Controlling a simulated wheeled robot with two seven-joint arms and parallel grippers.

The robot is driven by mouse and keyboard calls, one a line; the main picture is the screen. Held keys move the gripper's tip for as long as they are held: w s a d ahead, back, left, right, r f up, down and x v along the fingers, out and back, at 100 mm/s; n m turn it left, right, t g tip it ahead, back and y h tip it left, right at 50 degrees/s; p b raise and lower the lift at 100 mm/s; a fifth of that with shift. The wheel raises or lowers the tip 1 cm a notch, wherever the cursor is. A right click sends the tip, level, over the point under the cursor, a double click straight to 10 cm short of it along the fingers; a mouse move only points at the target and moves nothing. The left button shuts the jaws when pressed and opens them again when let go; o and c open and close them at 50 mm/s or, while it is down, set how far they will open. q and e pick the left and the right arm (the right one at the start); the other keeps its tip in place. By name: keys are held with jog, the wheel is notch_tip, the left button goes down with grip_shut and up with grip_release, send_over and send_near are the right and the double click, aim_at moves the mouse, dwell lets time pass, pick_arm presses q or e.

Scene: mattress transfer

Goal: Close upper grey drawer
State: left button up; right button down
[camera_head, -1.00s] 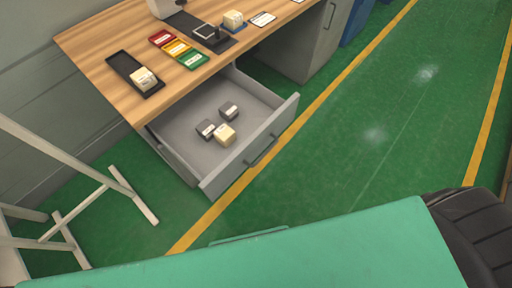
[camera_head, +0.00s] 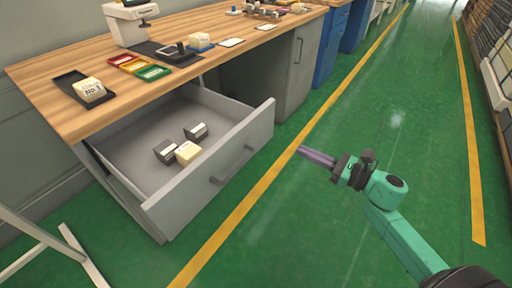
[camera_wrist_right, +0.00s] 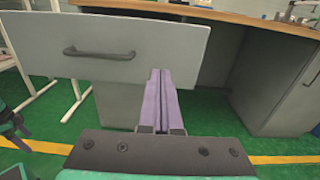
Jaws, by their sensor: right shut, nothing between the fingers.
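The upper grey drawer (camera_head: 215,165) is pulled out from under the wooden desk in the head view. It holds two dark grey blocks (camera_head: 166,151) and a cream block (camera_head: 188,152). Its front with the dark handle (camera_wrist_right: 98,53) fills the upper left of the right wrist view. My right gripper (camera_head: 302,151) is shut and empty, to the right of the drawer front and apart from it in the head view. Its purple fingers (camera_wrist_right: 161,75) point toward the right end of the drawer front in the wrist view.
The wooden desktop (camera_head: 60,55) carries a black tray (camera_head: 70,82), coloured holders (camera_head: 140,66) and a white device (camera_head: 128,25). A grey cabinet (camera_head: 302,65) stands beyond the drawer. The green floor (camera_head: 320,220) right of the drawer is clear. A white frame (camera_head: 40,240) stands at lower left.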

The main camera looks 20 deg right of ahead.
aim_at(258, 129)
jog(key=x, duration=1.3)
jog(key=shift+d+r, duration=0.1)
jog(key=shift+d, duration=0.05)
jog(key=shift+w, duration=0.2)
pick_arm(q)
jog(key=shift+s+f, duration=0.1)
jog(key=shift+f, duration=0.1)
pick_arm(e)
jog(key=shift+a, duration=0.2)
